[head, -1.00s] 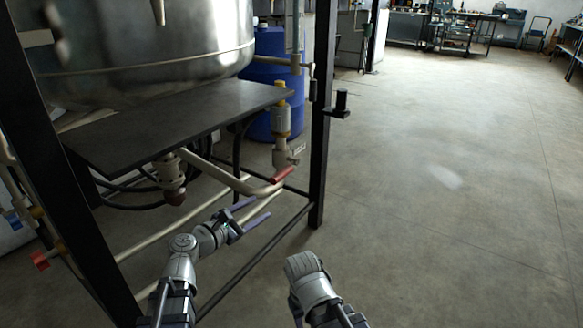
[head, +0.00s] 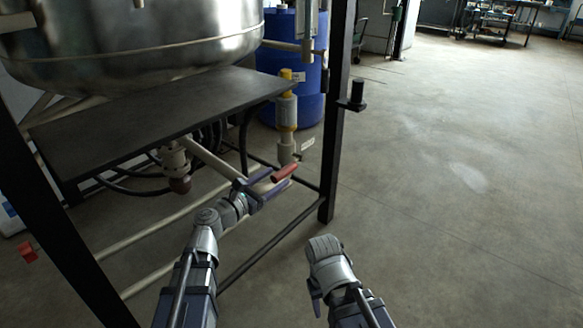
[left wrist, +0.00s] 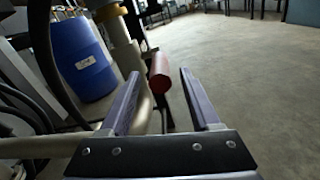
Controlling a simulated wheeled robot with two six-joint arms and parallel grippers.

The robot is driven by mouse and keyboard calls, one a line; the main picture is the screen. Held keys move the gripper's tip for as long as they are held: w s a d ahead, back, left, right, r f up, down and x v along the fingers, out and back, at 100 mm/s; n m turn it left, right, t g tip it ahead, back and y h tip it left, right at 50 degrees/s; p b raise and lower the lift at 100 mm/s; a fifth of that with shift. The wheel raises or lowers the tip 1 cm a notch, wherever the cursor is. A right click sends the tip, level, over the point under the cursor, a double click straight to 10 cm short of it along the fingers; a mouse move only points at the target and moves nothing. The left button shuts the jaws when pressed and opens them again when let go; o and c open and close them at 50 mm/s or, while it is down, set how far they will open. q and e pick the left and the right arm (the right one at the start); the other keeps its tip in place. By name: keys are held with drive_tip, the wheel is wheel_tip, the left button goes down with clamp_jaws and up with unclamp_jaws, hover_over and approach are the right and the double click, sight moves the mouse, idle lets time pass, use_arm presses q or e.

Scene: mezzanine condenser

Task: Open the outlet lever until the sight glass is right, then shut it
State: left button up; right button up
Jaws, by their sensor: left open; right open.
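The outlet lever has a red handle (head: 285,173) at the lower end of the pipe under the vessel. It also shows in the left wrist view (left wrist: 160,72). My left gripper (head: 277,180) is open at the handle. In the left wrist view the red handle appears between the fingertips (left wrist: 159,76), with gaps on both sides. An upright clear tube (head: 308,22), possibly the sight glass, stands beside the frame post; I cannot read a level in it. My right gripper (head: 316,290) hangs low in front, apart from everything, its fingers mostly hidden.
A steel vessel (head: 150,45) stands above a dark plate (head: 150,115). A blue drum (head: 272,50) stands behind. A low rail crosses below. Open floor (head: 450,230) lies to the right.

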sight(290, 168)
use_arm(q)
drive_tip(key=x, duration=0.7)
drive_tip(key=shift+w+d, duration=0.1)
drive_tip(key=shift+c, duration=0.2)
clamp_jaws()
idle(1.1)
